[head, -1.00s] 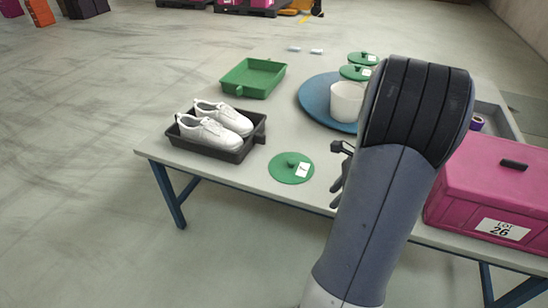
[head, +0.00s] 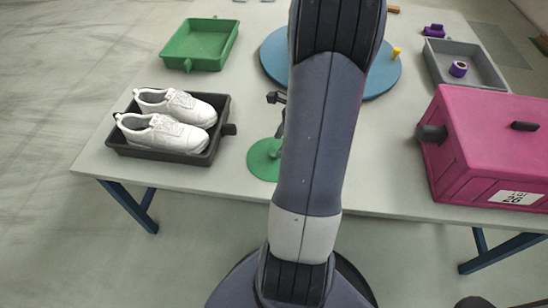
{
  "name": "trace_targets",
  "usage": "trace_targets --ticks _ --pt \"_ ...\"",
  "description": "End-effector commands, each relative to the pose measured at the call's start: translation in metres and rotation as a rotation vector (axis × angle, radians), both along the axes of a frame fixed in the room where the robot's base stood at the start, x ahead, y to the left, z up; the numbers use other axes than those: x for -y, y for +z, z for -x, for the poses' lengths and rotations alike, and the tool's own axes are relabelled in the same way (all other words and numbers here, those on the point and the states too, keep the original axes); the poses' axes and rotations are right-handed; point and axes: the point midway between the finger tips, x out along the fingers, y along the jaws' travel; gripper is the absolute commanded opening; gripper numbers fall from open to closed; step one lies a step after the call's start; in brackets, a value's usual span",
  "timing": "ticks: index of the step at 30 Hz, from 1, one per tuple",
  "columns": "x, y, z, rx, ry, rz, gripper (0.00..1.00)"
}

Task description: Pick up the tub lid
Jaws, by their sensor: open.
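The green round tub lid (head: 262,162) lies flat on the table near its front edge, right of the shoe tray. My arm covers its right part, and its knob is mostly hidden. My gripper (head: 279,115) shows only in part at the left side of my arm. Its dark fingers are open, and they appear just above and behind the lid. I cannot tell whether a finger touches the lid. The white tub and the other green lids are not visible now.
Two white shoes (head: 165,120) sit in a black tray (head: 160,155) on the left. A green tray (head: 200,45) is behind it. A blue round plate (head: 272,57) is partly behind my arm. A grey tray (head: 470,80) and a pink crate (head: 490,145) stand at right.

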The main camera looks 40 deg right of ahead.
Motion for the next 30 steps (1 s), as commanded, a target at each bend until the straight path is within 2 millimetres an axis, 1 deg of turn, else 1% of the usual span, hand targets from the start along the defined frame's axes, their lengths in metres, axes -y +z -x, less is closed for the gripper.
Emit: trace_targets --ticks 1,6,9,15,30 --pt "-0.004 -0.012 -0.002 -0.001 0.002 -0.002 0.54" --pt "-0.012 -0.031 -0.007 -0.001 0.002 -0.002 0.54" --pt "-0.013 -0.034 -0.008 0.000 0.000 -0.001 0.54" --pt "-0.013 -0.034 -0.008 0.000 0.000 0.000 0.54" --pt "-0.013 -0.034 -0.008 0.000 0.000 0.000 0.13"
